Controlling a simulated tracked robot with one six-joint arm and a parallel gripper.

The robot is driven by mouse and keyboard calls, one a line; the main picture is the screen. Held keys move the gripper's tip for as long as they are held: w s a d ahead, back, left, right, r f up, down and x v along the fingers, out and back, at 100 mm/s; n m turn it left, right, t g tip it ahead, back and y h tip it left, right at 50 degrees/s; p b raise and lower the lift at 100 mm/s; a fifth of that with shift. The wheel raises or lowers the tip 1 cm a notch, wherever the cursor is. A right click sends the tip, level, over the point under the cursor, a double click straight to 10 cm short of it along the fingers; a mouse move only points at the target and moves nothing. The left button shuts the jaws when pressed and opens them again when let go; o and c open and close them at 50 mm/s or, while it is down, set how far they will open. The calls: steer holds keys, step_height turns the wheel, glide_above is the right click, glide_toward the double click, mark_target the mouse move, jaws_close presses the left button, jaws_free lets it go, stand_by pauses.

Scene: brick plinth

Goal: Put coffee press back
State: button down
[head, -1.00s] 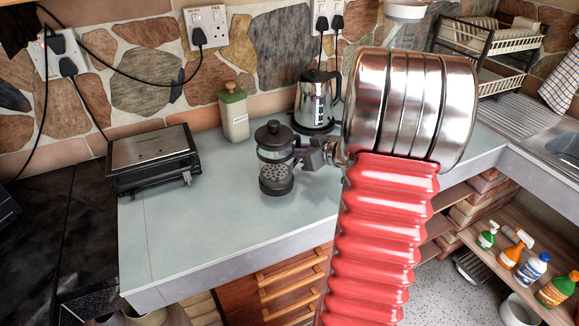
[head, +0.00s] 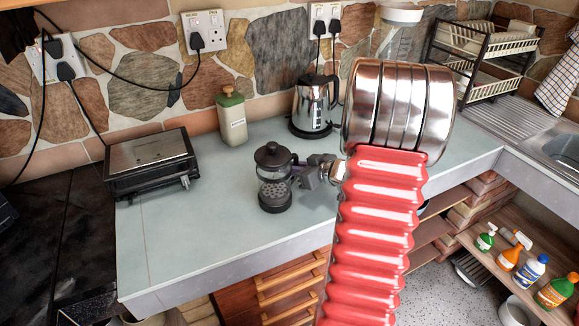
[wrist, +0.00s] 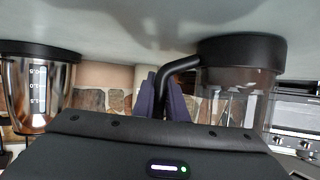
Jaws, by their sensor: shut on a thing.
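The coffee press (head: 274,190), a clear glass cylinder with a black lid and base, is upright over the grey-green worktop (head: 210,225). In the wrist view, which looks upside down, the press (wrist: 235,95) is on the right, with its black base close to the worktop. Whether the base touches the worktop I cannot tell. My gripper (head: 304,172) is to the right of the press, shut on its black handle. In the wrist view the fingers of my gripper (wrist: 165,95) close around the handle (wrist: 180,68).
A black and steel toaster or grill (head: 152,165) stands to the left. A green-lidded canister (head: 231,118) and a steel kettle (head: 314,108) stand behind, near the stone wall. The worktop in front and left of the press is clear. A sink (head: 562,147) is far right.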

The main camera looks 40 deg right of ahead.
steer(key=c, duration=1.8)
jaws_free()
steer(key=shift+o, duration=0.2)
steer(key=shift+r, duration=0.1)
steer(key=shift+s+d+r, duration=0.1)
steer(key=shift+s+r, duration=0.05)
steer(key=shift+s, duration=0.2)
steer(key=v, duration=1.1)
